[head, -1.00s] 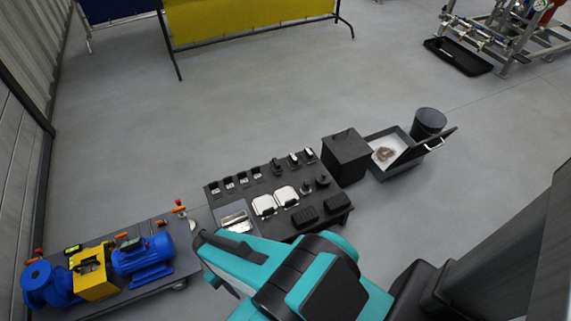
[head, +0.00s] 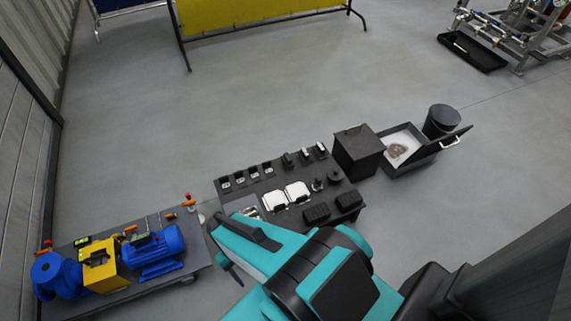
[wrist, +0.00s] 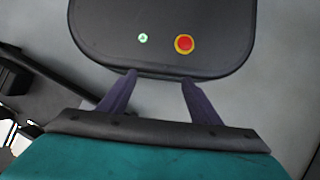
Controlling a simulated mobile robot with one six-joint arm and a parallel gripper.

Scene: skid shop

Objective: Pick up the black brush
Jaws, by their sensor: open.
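I cannot single out the black brush with certainty. Several small black items stand on a dark low bench (head: 238,188) in the head view, including two ribbed black blocks (head: 316,212) at its front right. My teal arm reaches in from the bottom of the head view and covers the bench's front left part. In the wrist view my gripper (wrist: 159,77) is open and empty, its two dark purple fingers apart. A dark rounded panel with a green mark and a red button (wrist: 184,43) lies beyond the fingertips. No brush is recognisable in the wrist view.
A black box (head: 358,152) and an open case with a white interior (head: 418,150) stand right of the bench. A black bin (head: 441,121) is behind the case. A cart with a blue motor (head: 153,250) is at left.

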